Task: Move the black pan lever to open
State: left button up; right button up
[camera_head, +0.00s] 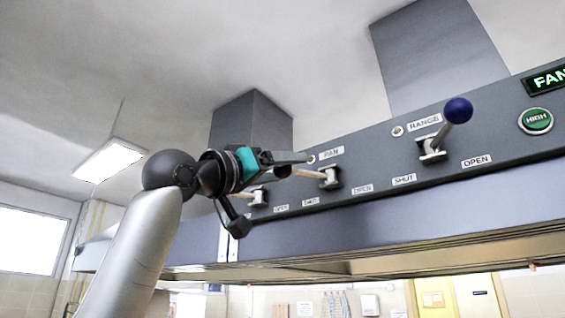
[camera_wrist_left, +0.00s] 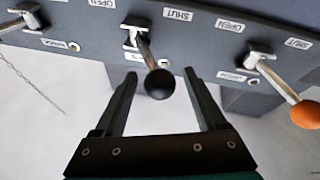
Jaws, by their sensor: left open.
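The black pan lever sticks out from the grey hood panel. Its metal mount (camera_head: 329,178) is under the PAN label in the head view, with an OPEN label below right and a SHUT label below left. In the left wrist view its black knob (camera_wrist_left: 159,84) shows whole, and the shaft leans slightly to the SHUT label's side. My left gripper (camera_head: 272,192) is open. In the left wrist view the knob lies between its two fingertips (camera_wrist_left: 160,76), with a gap on each side. My gripper partly covers this area in the head view. My right gripper is not in view.
A blue-knobbed range lever (camera_head: 457,111) stands right of the pan lever. An orange-knobbed lever (camera_wrist_left: 304,114) is on the other side, close to my fingers. A green HIGH button (camera_head: 536,121) is at the far right. The hood's lower edge runs below the levers.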

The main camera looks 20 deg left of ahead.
pick_arm(q)
jog(key=shift+c, duration=0.3)
grip_shut()
dwell(0.3)
dwell(0.8)
